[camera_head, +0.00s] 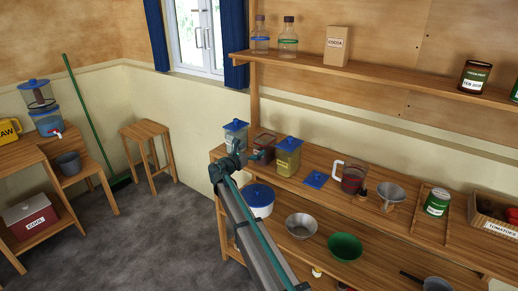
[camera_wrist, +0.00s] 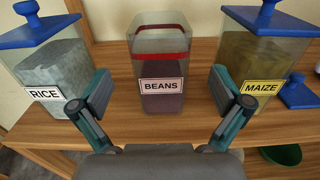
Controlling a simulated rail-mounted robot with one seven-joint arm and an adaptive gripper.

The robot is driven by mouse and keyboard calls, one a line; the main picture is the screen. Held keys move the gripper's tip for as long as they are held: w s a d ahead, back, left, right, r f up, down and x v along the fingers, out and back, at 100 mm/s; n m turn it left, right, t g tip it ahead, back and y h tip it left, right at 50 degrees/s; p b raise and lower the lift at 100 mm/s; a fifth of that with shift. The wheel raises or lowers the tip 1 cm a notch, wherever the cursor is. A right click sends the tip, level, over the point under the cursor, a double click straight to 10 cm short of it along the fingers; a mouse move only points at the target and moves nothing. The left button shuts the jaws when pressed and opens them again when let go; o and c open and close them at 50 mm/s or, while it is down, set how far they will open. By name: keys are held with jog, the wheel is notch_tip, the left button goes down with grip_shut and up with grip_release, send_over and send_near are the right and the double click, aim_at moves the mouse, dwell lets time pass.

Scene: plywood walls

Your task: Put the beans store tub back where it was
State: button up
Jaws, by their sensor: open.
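The beans store tub (camera_wrist: 160,45) is a clear square tub with a red band, a BEANS label and dark contents. It has no lid on and stands upright on the wooden shelf, between the rice tub (camera_wrist: 48,65) and the maize tub (camera_wrist: 262,58). It also shows in the head view (camera_head: 265,139), partly hidden by my gripper. My gripper (camera_wrist: 160,82) is open, with one finger on each side of the beans tub's front and visible gaps to it. The rice and maize tubs wear blue lids. A loose blue lid (camera_head: 315,179) lies right of the maize tub.
Right along the shelf stand a measuring jug (camera_head: 352,179), a funnel (camera_head: 390,195), a green can (camera_head: 437,202) and a tomatoes crate (camera_head: 488,212). The rice and maize tubs flank my fingers closely.

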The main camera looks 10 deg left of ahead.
jog(key=b+v, duration=0.1)
jog(key=v, duration=0.4)
dwell(0.3)
